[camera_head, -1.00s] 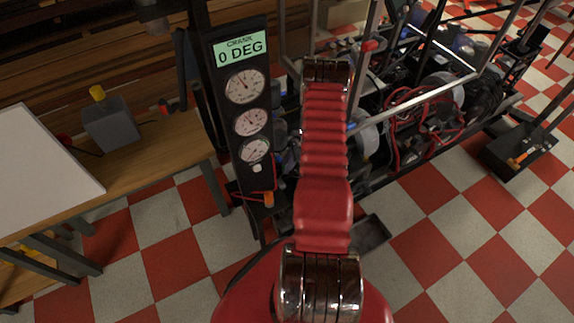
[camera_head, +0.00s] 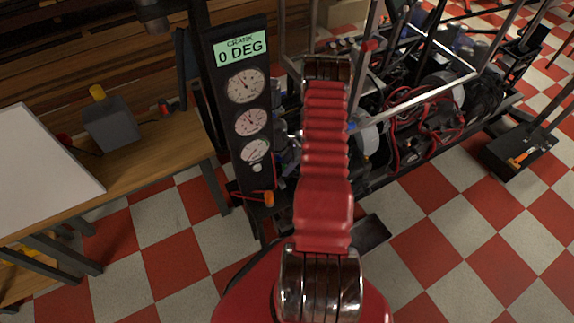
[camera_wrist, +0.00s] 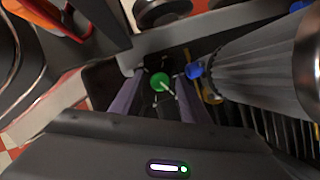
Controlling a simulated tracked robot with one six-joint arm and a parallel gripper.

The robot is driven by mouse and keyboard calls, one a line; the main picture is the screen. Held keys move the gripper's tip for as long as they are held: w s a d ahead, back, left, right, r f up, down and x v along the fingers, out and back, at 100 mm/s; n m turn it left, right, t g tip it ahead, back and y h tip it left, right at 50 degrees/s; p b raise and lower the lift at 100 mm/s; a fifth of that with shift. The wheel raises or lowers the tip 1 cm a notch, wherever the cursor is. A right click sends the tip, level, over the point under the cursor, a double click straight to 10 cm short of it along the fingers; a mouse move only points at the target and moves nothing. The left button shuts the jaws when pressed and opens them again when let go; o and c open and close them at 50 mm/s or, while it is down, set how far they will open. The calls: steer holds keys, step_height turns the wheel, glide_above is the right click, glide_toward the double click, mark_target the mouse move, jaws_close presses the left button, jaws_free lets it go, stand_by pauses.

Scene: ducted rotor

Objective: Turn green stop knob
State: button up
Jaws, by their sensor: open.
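The green knob (camera_wrist: 160,82), round with a pale bar or pointer across it, shows near the middle of the wrist view. My gripper (camera_wrist: 161,76) has its two purple-grey fingers apart, one on each side of the knob. I cannot tell whether either finger touches it. In the head view my red arm reaches away from me towards the engine frame and hides the knob and my gripper.
A large ribbed grey cylinder (camera_wrist: 262,65) with a blue fitting (camera_wrist: 195,70) stands close right of my gripper. A black gauge panel (camera_head: 262,208) reading 0 DEG stands left of my arm.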

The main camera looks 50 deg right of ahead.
steer(key=v, duration=1.3)
steer(key=shift+r, duration=0.4)
steer(key=shift+s, duration=0.15)
